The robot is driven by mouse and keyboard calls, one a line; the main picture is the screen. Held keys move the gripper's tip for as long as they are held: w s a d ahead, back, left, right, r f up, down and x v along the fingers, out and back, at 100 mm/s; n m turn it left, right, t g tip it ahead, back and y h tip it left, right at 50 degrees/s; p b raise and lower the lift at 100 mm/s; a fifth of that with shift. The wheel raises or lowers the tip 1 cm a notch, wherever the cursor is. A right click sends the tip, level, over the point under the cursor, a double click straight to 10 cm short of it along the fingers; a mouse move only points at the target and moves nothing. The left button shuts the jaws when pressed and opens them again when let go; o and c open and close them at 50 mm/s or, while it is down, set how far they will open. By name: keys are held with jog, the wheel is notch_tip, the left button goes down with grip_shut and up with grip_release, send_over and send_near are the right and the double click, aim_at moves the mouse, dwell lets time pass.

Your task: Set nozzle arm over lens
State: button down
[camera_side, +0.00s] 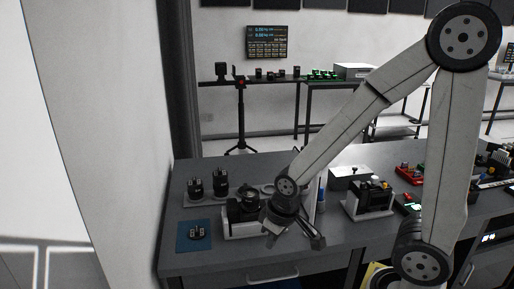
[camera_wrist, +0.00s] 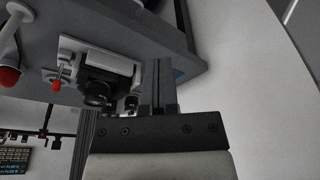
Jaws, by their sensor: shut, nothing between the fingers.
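A white-based unit (camera_side: 240,230) with a black round body, which looks like the lens (camera_side: 246,203), stands on the bench left of my gripper (camera_side: 316,241). In the wrist view a white-framed unit (camera_wrist: 128,66) holds a black, lens-like part (camera_wrist: 97,92). A small red-tipped post (camera_wrist: 57,85) stands at its left; I cannot tell whether this is the nozzle arm. My gripper (camera_wrist: 158,62) is shut and empty, with its fingers together. It is apart from the unit in the side view, and my wrist hides part of the unit's right side.
Two black cylinders (camera_side: 195,188) stand on a rack behind the unit. A blue mat (camera_side: 184,242) with a black part on it lies at the front left. A black-and-white device (camera_side: 369,198) stands to the right. The bench front (camera_side: 265,254) is bare.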

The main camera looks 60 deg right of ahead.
jog(key=w+d+r+m+h, duration=0.1)
jog(key=w+d+r+m, duration=0.3)
jog(key=w+d, duration=0.3)
jog(key=w+d+r+m+h, duration=0.1)
jog(key=w+d+r+m, duration=0.35)
jog(key=d, duration=0.55)
jog(key=s+d+r+m+g+h, duration=0.1)
jog(key=d+r+m, duration=0.3)
jog(key=d, duration=0.5)
jog(key=s+d+r+m+g+h, duration=0.1)
jog(key=d+r+m, duration=0.4)
jog(key=d, duration=0.5)
jog(key=shift+s+d+r+g, duration=0.15)
jog(key=shift+s+r+g, duration=0.15)
jog(key=shift+r, duration=0.25)
jog(key=shift+f, duration=0.1)
notch_tip(320, 180, down, 9)
jog(key=shift+a+f, duration=0.2)
jog(key=shift+a, duration=0.15)
